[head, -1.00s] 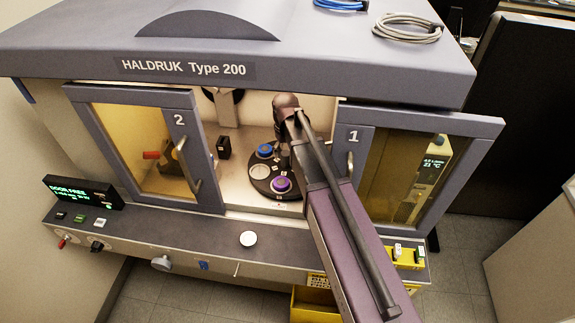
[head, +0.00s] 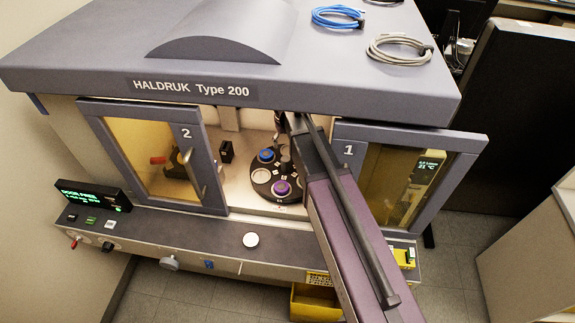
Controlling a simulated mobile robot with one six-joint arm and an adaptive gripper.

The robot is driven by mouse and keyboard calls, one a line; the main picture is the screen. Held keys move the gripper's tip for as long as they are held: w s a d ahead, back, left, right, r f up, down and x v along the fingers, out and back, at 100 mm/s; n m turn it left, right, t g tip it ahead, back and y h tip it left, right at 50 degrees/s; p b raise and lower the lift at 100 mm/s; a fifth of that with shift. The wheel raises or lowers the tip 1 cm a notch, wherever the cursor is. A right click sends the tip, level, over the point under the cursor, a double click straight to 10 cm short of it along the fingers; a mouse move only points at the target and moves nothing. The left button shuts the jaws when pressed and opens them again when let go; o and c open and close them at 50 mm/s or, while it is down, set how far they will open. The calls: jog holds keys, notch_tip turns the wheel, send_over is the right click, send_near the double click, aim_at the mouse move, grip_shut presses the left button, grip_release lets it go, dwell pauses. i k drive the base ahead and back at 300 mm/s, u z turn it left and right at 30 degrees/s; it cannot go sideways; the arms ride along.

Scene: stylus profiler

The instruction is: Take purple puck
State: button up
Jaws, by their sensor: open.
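The purple puck (head: 281,188) sits at the front of a round dark turntable (head: 262,189) inside the machine's open bay. A light ring or cap shows on its top. My arm reaches into the bay from the front right, between the two doors. My gripper (head: 283,150) is only partly visible below the wrist, above the back of the turntable and behind the purple puck in the picture. It is open, and nothing shows in it. The lid edge and my arm hide much of the wrist.
A blue puck (head: 266,155) sits at the turntable's back left, with a pale empty-looking seat (head: 261,176) at its left. Door 2 (head: 160,158) and door 1 (head: 400,178) flank the opening. The lid (head: 330,85) overhangs it.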

aim_at(282, 188)
jog(key=k, duration=0.9)
